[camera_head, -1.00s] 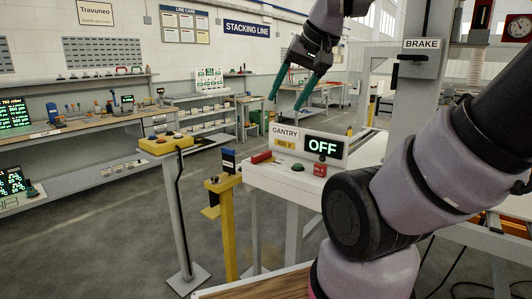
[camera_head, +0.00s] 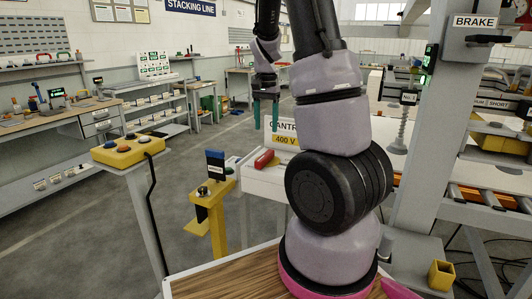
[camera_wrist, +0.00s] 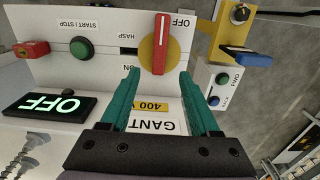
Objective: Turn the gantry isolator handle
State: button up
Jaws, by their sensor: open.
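The isolator handle (camera_wrist: 161,45) is a red bar on a yellow round plate (camera_wrist: 150,62), seen upside down in the wrist view, between the labels OFF and ON. Its bar points toward the OFF label. In the head view the red handle (camera_head: 264,159) shows at the left end of the white gantry box (camera_head: 262,180). My gripper (camera_wrist: 158,75) is open, its green fingers on either side of the handle's near end in the picture; I cannot tell whether they touch it. In the head view my gripper (camera_head: 265,128) points down over the box.
The panel also has a green START/STOP button (camera_wrist: 82,46), a red part (camera_wrist: 32,50) and a lit OFF display (camera_wrist: 45,104). A yellow post (camera_head: 212,205) with a knob and blue lever stands left of the box. A yellow button pedestal (camera_head: 128,152) stands farther left.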

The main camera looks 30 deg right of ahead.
aim_at(266, 154)
notch_tip(266, 154, down, 11)
jog(key=shift+r, duration=0.2)
dwell(0.3)
grip_shut()
dwell(1.3)
